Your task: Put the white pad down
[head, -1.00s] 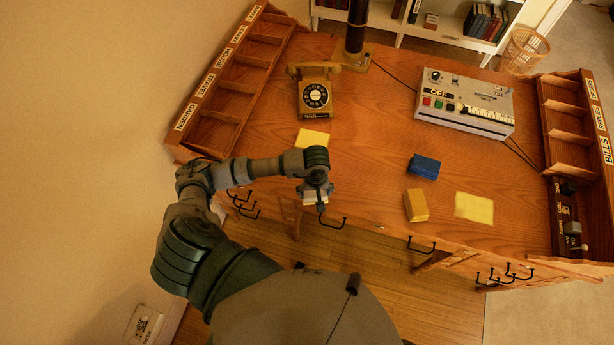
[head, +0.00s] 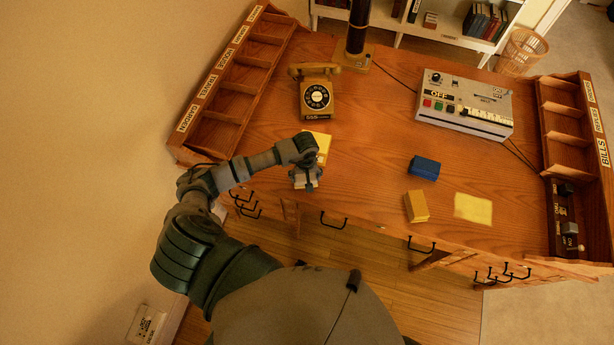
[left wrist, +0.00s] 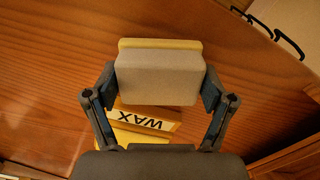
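My left gripper (head: 306,180) is over the desk's front left part, just in front of a yellow square (head: 320,143) that the arm partly hides. In the left wrist view the fingers (left wrist: 159,88) are shut on the sides of the white pad (left wrist: 157,80), a pale block with a yellowish strip along one edge. Beyond the pad lies a yellowish piece with a label reading WAX (left wrist: 142,121), partly covered by the pad and gripper. I cannot tell whether the pad touches the desk. My right gripper is not in view.
A blue block (head: 424,167), a yellow block (head: 416,206) and another yellow square (head: 473,208) are on the right of the desk (head: 370,130). A rotary telephone (head: 316,97) stands behind the gripper, a switch box (head: 464,103) at the back right. Labelled racks flank both sides.

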